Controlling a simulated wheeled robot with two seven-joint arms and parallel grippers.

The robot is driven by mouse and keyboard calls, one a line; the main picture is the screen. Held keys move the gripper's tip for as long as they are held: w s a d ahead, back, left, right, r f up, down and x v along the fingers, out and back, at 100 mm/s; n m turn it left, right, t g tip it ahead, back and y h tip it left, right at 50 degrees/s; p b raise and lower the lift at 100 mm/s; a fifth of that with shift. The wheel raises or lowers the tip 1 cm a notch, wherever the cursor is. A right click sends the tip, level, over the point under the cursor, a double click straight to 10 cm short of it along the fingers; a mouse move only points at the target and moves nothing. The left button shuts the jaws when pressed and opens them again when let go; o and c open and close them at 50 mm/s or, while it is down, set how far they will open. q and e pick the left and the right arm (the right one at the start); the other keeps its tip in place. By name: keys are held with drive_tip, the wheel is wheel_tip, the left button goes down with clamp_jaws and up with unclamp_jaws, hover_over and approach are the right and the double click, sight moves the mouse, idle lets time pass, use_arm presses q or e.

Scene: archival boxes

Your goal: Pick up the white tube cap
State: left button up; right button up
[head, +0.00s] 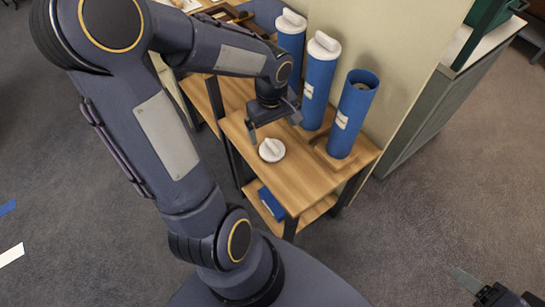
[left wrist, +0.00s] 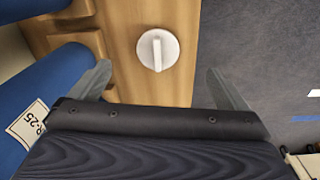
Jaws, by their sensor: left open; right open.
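The white tube cap (head: 271,150) is a round disc with a raised bar handle, lying on the wooden table top (head: 300,180) near its front left edge. In the left wrist view the cap (left wrist: 157,50) lies beyond the fingertips, between the lines of the two fingers. My left gripper (head: 272,122) is open and empty, above the table and just behind the cap; its spread fingers also show in the left wrist view (left wrist: 160,82). My right gripper (head: 468,280) shows only partly at the lower right, away from the table.
An uncapped blue tube (head: 353,115) stands at the table's right. Two blue tubes with white caps, a middle one (head: 318,85) and a left one (head: 290,45), stand behind my left gripper. A wall (head: 400,70) rises behind them. A blue item (head: 270,203) lies on the lower shelf.

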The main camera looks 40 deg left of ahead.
use_arm(q)
drive_tip(key=n+b, duration=0.1)
drive_tip(key=n, duration=0.1)
hover_over(274, 147)
drive_tip(key=shift+g, duration=0.3)
wheel_tip(274, 147, down, 5)
drive_tip(key=shift+f, duration=0.1)
wheel_tip(274, 147, down, 7)
drive_tip(key=shift+d+b, duration=0.1)
drive_tip(key=shift+b, duration=0.75)
use_arm(e)
wheel_tip(274, 147, down, 4)
drive_tip(key=shift+r, duration=0.15)
use_arm(q)
drive_tip(key=c, duration=1.1)
